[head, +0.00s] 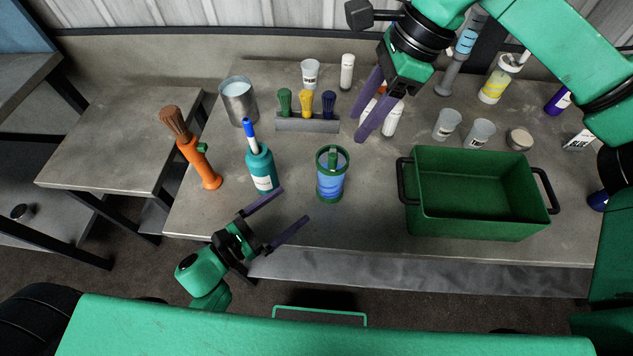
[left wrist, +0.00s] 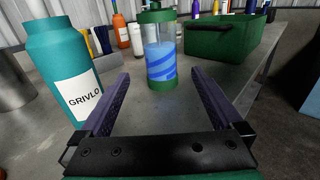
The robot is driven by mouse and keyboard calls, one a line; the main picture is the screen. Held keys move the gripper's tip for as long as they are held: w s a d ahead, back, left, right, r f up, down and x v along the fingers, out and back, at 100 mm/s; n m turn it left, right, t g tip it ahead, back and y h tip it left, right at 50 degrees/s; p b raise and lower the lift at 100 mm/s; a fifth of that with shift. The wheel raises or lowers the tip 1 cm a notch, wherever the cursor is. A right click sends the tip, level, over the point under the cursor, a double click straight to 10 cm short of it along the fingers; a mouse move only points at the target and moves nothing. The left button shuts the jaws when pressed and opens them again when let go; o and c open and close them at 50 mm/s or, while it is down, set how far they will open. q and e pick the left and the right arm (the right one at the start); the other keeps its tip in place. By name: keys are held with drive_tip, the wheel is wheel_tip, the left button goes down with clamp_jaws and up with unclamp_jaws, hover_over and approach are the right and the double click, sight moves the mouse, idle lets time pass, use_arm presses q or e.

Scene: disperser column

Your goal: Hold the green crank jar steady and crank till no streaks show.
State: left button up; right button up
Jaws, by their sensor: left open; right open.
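The green crank jar (head: 331,180) stands upright at the front middle of the table. It is clear with green top and base, and holds blue with darker streaks, plain in the left wrist view (left wrist: 161,64). My left gripper (head: 293,205) is open and empty at the table's front edge, short of the jar. In the left wrist view its fingers (left wrist: 158,82) point toward the jar, which shows between them, apart. My right gripper (head: 360,116) is open above the back of the table, behind the jar, with white bottles below it.
A teal bottle (head: 261,167) stands just left of the jar; it also shows in the left wrist view (left wrist: 55,60). A green crate (head: 480,225) sits to the right. A rack (head: 307,125) with green, yellow and blue items is behind. An orange brush-topped holder (head: 204,171) stands left.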

use_arm(q)
drive_tip(key=x, duration=1.3)
drive_tip(key=shift+w, duration=0.1)
drive_tip(key=c, duration=1.5)
use_arm(e)
drive_tip(key=shift+o, duration=0.2)
use_arm(q)
drive_tip(key=shift+f, duration=0.1)
use_arm(e)
drive_tip(key=r+m+h, duration=0.2)
drive_tip(key=m+h, duration=0.2)
drive_tip(key=m, duration=2.8)
hover_over(333, 155)
drive_tip(key=shift+t, duration=0.3)
wheel_tip(333, 155, down, 12)
drive_tip(key=shift+f, duration=0.2)
clamp_jaws()
